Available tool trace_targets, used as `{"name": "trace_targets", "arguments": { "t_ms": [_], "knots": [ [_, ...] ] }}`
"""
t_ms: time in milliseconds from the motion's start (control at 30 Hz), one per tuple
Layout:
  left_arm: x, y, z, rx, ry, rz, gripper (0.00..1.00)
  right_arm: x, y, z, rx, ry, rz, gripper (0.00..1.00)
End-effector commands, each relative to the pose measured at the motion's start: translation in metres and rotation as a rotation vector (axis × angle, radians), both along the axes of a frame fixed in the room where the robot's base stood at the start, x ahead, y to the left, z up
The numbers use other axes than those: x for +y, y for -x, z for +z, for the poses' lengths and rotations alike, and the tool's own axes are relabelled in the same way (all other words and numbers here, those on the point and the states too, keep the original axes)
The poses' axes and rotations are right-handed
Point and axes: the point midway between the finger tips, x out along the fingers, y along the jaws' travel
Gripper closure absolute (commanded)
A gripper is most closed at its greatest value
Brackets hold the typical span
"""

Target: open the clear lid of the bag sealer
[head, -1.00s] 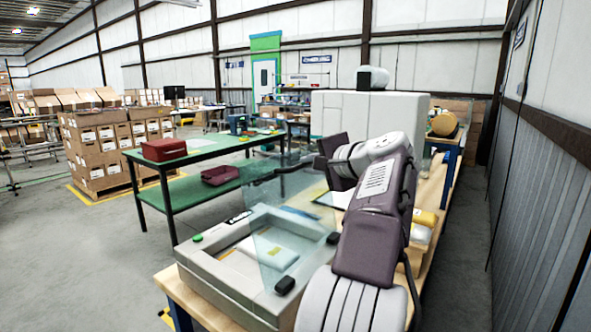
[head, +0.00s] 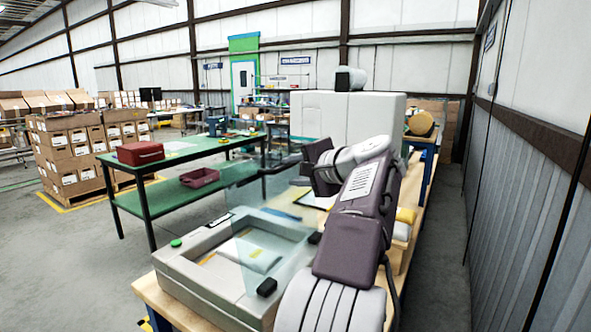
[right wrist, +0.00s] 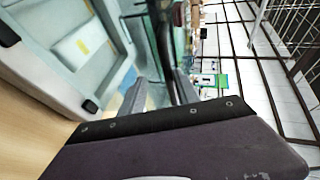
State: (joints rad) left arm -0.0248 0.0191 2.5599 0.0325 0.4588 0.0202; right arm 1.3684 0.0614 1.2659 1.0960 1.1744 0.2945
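The bag sealer (head: 190,282) is a pale grey box with a green button, on the wooden bench in the head view. Its clear lid (head: 243,215) stands raised at a steep angle over the sealer. A dark bar along the lid's upper edge reaches toward my right gripper (head: 285,165), which is beside it. In the right wrist view, the right gripper's grey fingers (right wrist: 158,98) are apart, with the dark bar (right wrist: 163,45) showing beyond and between them. I cannot tell whether they touch it. The sealer (right wrist: 45,80) fills the upper left there. My left gripper is out of view.
A green table (head: 190,153) with a red box (head: 140,153) and a maroon tray (head: 199,177) stands behind to the left. A large pale cabinet (head: 350,120) stands behind my arm. Yellow and white items (head: 404,222) lie on the bench right of my arm.

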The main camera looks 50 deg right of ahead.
Motion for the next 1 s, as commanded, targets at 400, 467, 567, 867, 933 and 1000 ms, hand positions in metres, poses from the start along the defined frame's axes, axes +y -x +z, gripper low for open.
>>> {"name": "trace_targets", "arguments": {
  "t_ms": [400, 467, 567, 867, 933, 1000],
  "knots": [
    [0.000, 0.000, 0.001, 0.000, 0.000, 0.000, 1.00, 0.000, 0.001, 0.003, -0.002, 0.004, -0.004, 0.66],
    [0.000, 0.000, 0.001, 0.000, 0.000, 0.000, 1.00, 0.000, 0.003, 0.004, -0.003, 0.005, -0.004, 0.66],
    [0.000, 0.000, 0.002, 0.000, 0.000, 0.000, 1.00, 0.004, 0.016, 0.010, -0.005, 0.006, -0.008, 0.66],
    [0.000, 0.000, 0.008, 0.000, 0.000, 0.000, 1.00, 0.023, 0.072, 0.028, -0.003, 0.004, -0.009, 0.66],
    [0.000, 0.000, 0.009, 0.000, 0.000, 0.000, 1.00, 0.025, 0.078, 0.030, -0.002, 0.004, -0.007, 0.66],
    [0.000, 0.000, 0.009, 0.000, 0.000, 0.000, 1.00, 0.027, 0.081, 0.030, -0.002, 0.003, -0.004, 0.66]
  ]
}}
